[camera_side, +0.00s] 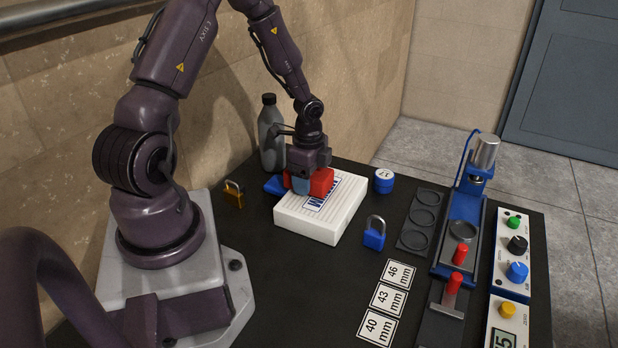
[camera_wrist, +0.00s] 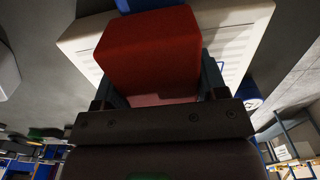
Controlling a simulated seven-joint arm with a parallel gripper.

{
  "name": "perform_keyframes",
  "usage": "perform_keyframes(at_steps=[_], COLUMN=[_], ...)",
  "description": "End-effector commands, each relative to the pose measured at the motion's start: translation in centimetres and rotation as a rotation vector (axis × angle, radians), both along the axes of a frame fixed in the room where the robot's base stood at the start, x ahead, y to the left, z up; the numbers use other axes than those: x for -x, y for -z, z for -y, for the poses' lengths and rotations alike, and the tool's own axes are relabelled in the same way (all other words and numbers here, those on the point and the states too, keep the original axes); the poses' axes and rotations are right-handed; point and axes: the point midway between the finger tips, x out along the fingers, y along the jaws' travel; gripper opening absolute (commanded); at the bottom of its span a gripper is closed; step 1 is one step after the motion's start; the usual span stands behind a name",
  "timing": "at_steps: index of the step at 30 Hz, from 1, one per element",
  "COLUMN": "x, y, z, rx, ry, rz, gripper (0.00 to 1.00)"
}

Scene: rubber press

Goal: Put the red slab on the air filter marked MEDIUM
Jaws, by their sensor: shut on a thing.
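My gripper (camera_side: 304,184) is shut on the red slab (camera_side: 322,181) above the back part of the white air filter (camera_side: 318,226). The filter is a flat ribbed block with a blue-and-white label, partly covered by slab and gripper, so I cannot read its word. I cannot tell whether the slab touches the filter's top. In the wrist view the red slab (camera_wrist: 150,48) sits between the two fingers of my gripper (camera_wrist: 158,82), with the pale filter (camera_wrist: 240,32) behind it.
A blue object (camera_side: 275,186) lies at the filter's back left edge. A grey bottle (camera_side: 270,135) stands behind it. A yellow padlock (camera_side: 233,195) is left, a blue padlock (camera_side: 375,233) and a blue round weight (camera_side: 384,181) right. Further right are a tray (camera_side: 411,240) and a press (camera_side: 462,210).

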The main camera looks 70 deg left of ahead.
Motion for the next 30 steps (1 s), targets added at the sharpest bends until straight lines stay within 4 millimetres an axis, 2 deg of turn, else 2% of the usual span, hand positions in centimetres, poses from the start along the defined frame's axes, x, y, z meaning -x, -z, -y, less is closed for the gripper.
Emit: perform_keyframes(at_steps=[11, 12, 15, 25, 30], x=[-0.1, -0.1, -0.1, 0.0, -0.1], y=[0.5, 0.6, 0.5, 0.2, -2.1], z=[0.0, 0.0, 0.0, 0.0, -0.1], rx=[-0.001, -0.001, -0.001, -0.001, -0.004], ry=[0.002, 0.002, 0.001, 0.001, -0.001], rz=[0.002, 0.002, 0.002, 0.002, 0.004], gripper=[0.32, 0.68, 0.91, 0.91, 0.91])
